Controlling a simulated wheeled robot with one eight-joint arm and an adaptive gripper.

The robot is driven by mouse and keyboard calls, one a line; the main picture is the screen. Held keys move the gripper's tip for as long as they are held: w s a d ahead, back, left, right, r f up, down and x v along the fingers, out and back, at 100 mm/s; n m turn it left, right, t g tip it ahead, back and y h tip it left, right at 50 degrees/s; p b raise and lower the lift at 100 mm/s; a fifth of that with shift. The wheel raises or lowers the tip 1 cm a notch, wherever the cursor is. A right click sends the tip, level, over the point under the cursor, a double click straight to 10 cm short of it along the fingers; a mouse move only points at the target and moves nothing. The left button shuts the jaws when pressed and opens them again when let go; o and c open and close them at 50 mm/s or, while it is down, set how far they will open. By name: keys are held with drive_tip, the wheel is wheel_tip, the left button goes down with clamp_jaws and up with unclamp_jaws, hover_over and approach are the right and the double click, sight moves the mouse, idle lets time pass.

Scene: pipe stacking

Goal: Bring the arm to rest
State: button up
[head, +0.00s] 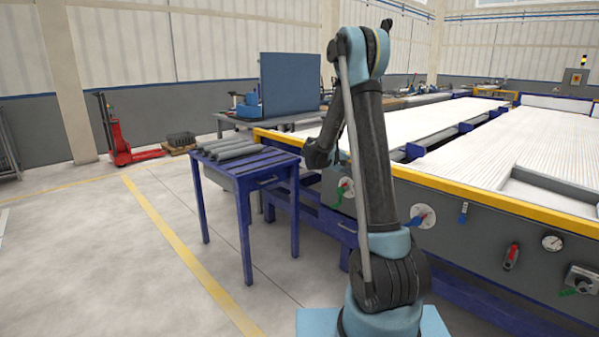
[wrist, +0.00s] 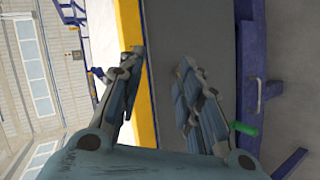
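My arm (head: 368,140) stands upright in the middle of the head view, with its elbow high and its forearm folded down behind the upper arm. My gripper is mostly hidden there. In the wrist view my gripper (wrist: 161,62) shows two blue-grey fingers spread apart with nothing between them. Several grey pipes (head: 228,149) lie side by side on a blue slatted table (head: 268,163), left of the arm and apart from it.
A large machine with a yellow edge (head: 480,198) and a grey panel with knobs and gauges fills the right side. A blue board (head: 290,86) stands on a bench behind. A red pallet jack (head: 117,140) is far left. Floor at left is clear.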

drive_tip(key=s+d+r+m+g+y, duration=0.1)
drive_tip(key=s+r+y, duration=0.15)
drive_tip(key=s, duration=1.05)
drive_tip(key=s+r+g+y, duration=0.15)
drive_tip(key=s+y, duration=0.25)
drive_tip(key=s, duration=1)
drive_tip(key=s+a+f+y, duration=0.2)
drive_tip(key=s+a+f, duration=0.1)
drive_tip(key=s, duration=0.7)
drive_tip(key=s+a+f+m+y, duration=0.1)
drive_tip(key=s+a+f+y, duration=0.2)
drive_tip(key=s, duration=0.8)
wheel_tip(320, 180, down, 3)
drive_tip(key=shift+s+a+r, duration=0.15)
drive_tip(key=shift+a+r, duration=0.05)
drive_tip(key=shift+a, duration=0.55)
drive_tip(key=shift+t+y, duration=0.25)
drive_tip(key=shift+w+f, duration=0.2)
drive_tip(key=shift+w, duration=0.25)
drive_tip(key=shift+a, duration=0.15)
